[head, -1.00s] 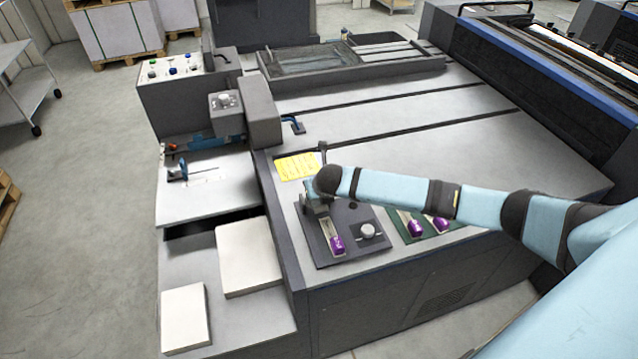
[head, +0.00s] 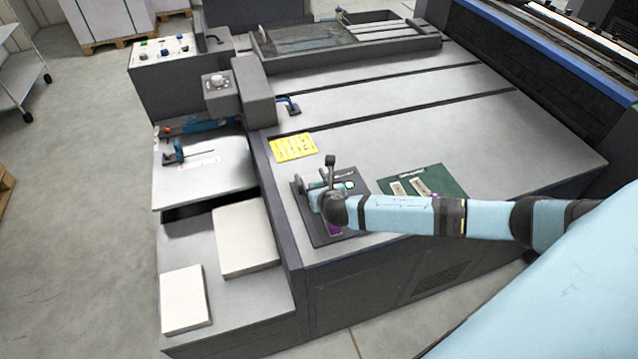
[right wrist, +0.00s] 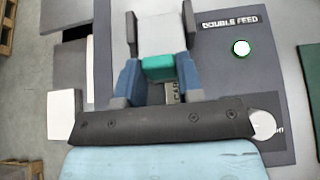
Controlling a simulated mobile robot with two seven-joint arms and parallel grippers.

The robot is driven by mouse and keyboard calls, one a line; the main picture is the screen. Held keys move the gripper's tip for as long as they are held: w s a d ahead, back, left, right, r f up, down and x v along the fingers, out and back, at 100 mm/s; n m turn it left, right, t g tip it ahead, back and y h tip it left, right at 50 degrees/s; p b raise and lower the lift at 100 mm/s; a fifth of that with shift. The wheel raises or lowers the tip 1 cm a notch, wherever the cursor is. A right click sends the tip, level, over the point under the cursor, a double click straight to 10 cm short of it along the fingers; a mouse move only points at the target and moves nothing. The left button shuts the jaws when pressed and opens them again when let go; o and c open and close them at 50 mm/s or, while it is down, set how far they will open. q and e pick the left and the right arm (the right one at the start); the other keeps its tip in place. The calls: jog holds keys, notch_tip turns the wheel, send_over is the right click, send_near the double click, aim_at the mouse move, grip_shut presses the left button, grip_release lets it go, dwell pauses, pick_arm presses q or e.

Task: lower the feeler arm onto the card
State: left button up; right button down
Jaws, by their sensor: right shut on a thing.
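My right gripper (head: 316,198) is over the dark double-feed panel (head: 358,183). In the right wrist view, its blue, grey-tipped fingers (right wrist: 158,78) are shut on a teal piece (right wrist: 158,68) at the end of a light grey arm (right wrist: 163,32), which appears to be the feeler arm. A pale, lettered strip, apparently the card (right wrist: 172,92), shows just below the teal piece. Its purple tab (head: 333,228) is partly hidden by my wrist in the head view. I cannot tell whether the feeler arm touches the card. My left gripper is out of view.
A green lamp (right wrist: 241,48) is lit on the panel. A dark upright lever (head: 330,162) stands at its back. A green mat (head: 447,185) with pale strips lies to the right, partly under my arm. A yellow note (head: 293,147) lies behind; white stacks (head: 245,241) stand left.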

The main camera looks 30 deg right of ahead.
jog(key=shift+s+a+f, duration=0.1)
jog(key=shift+s+f, duration=0.2)
jog(key=shift+f, duration=0.15)
jog(key=c, duration=1.1)
grip_release()
jog(key=o, duration=0.3)
jog(key=shift+w, duration=0.1)
jog(key=shift+o, duration=0.2)
jog(key=shift+w+r, duration=0.1)
jog(key=v, duration=1.3)
jog(key=shift+s+r+b, duration=0.25)
jog(key=shift+s+b, duration=0.05)
jog(key=shift+s, duration=0.05)
